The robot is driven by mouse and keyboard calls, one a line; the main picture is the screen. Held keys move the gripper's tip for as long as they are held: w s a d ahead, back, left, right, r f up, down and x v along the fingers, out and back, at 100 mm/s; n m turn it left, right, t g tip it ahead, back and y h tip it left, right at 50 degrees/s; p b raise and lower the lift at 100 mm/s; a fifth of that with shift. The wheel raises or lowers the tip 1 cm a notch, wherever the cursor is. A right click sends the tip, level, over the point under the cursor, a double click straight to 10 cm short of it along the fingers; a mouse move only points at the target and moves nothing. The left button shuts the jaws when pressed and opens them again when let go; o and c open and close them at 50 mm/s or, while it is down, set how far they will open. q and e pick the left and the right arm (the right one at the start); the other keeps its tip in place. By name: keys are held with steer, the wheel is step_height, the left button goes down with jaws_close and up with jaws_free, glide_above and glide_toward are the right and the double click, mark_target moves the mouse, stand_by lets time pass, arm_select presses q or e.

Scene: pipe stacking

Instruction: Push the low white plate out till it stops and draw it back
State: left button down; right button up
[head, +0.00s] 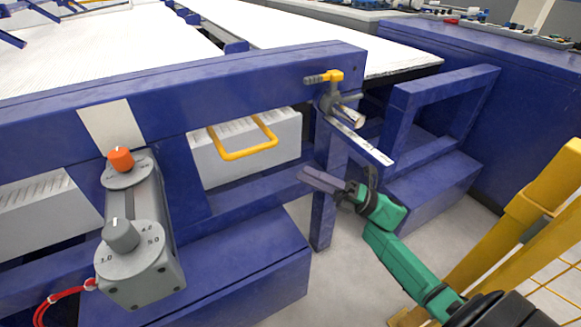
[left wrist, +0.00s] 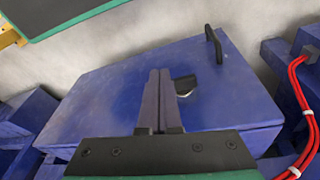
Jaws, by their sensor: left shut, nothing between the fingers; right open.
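A narrow white plate (head: 360,139) slants down to the right from a metal fitting with a yellow lever (head: 326,77), beside a blue frame post in the head view. My right gripper (head: 308,178) is open and empty, its dark fingers pointing left, just below the plate in the picture. Whether any part of it touches the plate I cannot tell. My left gripper (left wrist: 159,75) is shut and empty in the left wrist view, its fingers over a blue box with a black handle (left wrist: 213,44). It does not show in the head view.
A grey control box (head: 139,228) with an orange knob and a grey knob stands at the left. A pale panel with a yellow handle (head: 246,150) sits under the blue beam (head: 215,85). A yellow frame (head: 520,225) stands at the right. Grey floor shows between.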

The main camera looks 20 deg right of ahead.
mark_target(253, 151)
arm_select(q)
steer(key=shift+s+f, duration=0.1)
steer(key=shift+s, duration=0.05)
arm_select(e)
steer(key=shift+d, duration=0.1)
steer(key=b+x, duration=0.7)
steer(key=x, duration=0.7)
steer(key=shift+w+a+r, duration=0.15)
steer(key=shift+a+r, duration=0.05)
arm_select(q)
steer(key=w+d+f+t+h, duration=0.5)
steer(key=d+f+t, duration=0.3)
steer(key=d, duration=0.5)
steer(key=shift+w, duration=0.15)
steer(key=shift+a, duration=0.1)
arm_select(e)
jaws_close()
